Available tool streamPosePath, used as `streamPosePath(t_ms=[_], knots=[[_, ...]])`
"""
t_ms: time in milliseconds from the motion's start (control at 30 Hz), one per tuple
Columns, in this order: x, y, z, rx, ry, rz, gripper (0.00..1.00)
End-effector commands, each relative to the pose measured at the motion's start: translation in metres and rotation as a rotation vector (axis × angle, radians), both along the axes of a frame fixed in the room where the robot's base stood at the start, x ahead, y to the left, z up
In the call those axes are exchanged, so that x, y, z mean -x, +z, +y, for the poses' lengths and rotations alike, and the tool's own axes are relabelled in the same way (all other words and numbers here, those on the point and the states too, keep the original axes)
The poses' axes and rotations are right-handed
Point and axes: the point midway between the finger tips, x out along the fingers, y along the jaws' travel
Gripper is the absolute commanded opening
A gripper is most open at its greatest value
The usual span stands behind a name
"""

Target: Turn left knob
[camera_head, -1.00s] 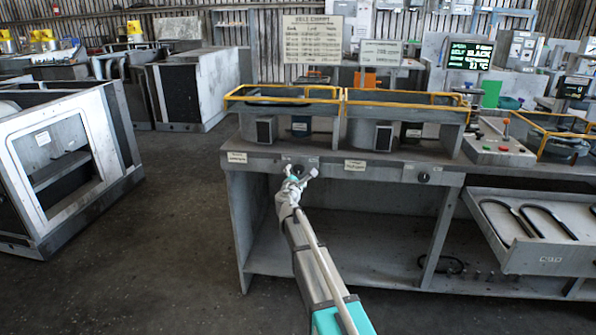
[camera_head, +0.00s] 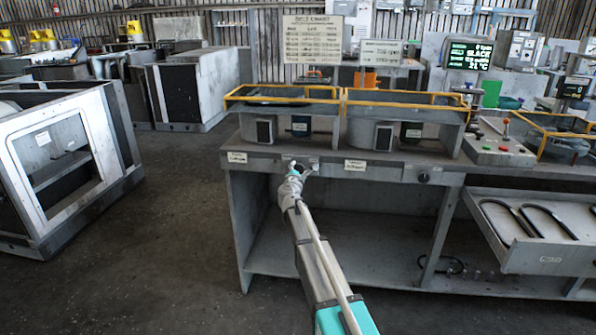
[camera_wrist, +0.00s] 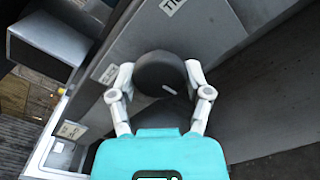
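The left knob (camera_wrist: 158,74) is a round black dial with a short white mark, on the grey front panel of the bench (camera_head: 262,165). In the head view my gripper (camera_head: 302,166) is at the panel's left part and hides this knob. In the wrist view the two white fingers of my gripper (camera_wrist: 160,68) stand on either side of the knob, with their tips close to its rim. They look open around it; whether they touch it is hard to tell.
A second dark knob (camera_head: 424,177) sits further right on the panel. Labels (camera_head: 237,157) mark the panel. Yellow rails (camera_head: 405,105) edge the fixtures above. An open drawer (camera_head: 530,245) juts out at the right.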

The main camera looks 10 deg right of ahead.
Motion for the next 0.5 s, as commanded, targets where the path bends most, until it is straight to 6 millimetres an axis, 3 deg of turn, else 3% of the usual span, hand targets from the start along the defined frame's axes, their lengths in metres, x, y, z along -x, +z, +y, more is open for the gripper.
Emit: streamPosePath(t_ms=[33,200,500], knots=[[0.0,0.0,0.0,0.0,0.0,0.0,0.43],[-0.0002,0.0,-0.0001,0.0,0.0,0.0,0.12],[-0.0004,0.0001,-0.0001,-0.027,0.0,-0.009,0.12]])
